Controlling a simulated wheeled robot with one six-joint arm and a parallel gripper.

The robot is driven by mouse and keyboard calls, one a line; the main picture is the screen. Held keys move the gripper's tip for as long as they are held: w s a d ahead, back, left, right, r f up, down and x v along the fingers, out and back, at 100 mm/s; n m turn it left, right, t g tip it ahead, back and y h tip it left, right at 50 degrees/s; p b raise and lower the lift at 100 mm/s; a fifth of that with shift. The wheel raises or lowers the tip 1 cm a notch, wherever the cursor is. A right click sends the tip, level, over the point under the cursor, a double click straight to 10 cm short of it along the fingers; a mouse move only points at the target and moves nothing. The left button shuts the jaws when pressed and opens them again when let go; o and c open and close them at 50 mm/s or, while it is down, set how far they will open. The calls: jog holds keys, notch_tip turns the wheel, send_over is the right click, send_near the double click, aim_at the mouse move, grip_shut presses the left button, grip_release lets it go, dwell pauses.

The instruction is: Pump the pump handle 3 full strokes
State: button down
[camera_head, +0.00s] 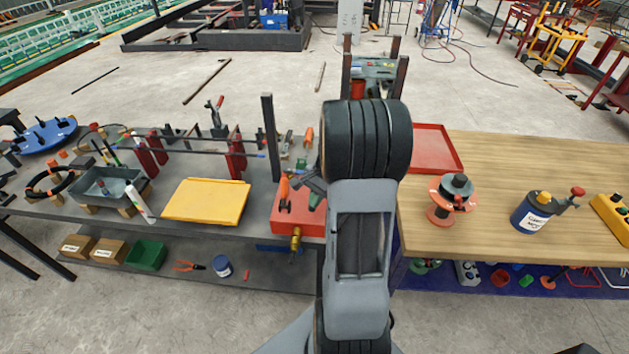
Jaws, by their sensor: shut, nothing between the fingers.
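A red box-shaped unit (298,216) sits at the right end of the grey bench, with a brass fitting (295,240) on its front. An upright orange-red handle (284,188) stands at its left side; it looks like the pump handle. My gripper (310,186) is over this unit, just right of the handle, and is shut and empty. It looks apart from the handle, but I cannot tell the exact gap. My arm hides the right side of the unit.
A dark post (270,138) rises behind the unit. A yellow tray (207,200) lies to its left. On the wooden bench at right are a red tray (435,149), an orange-flanged spool (452,200) and a dark blue can (533,214).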

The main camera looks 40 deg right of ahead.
jog(key=shift+f, duration=0.25)
jog(key=shift+f+b, duration=0.4)
jog(key=shift+f, duration=0.1)
notch_tip(320, 180, up, 9)
jog(key=w+d+p, duration=0.2)
jog(key=p, duration=0.6)
jog(key=shift+w, duration=0.15)
jog(key=shift+f, duration=0.15)
jog(key=shift+s+a+f+b, duration=0.15)
jog(key=shift+s+f+b, duration=0.1)
jog(key=shift+f+b, duration=0.25)
dwell(0.3)
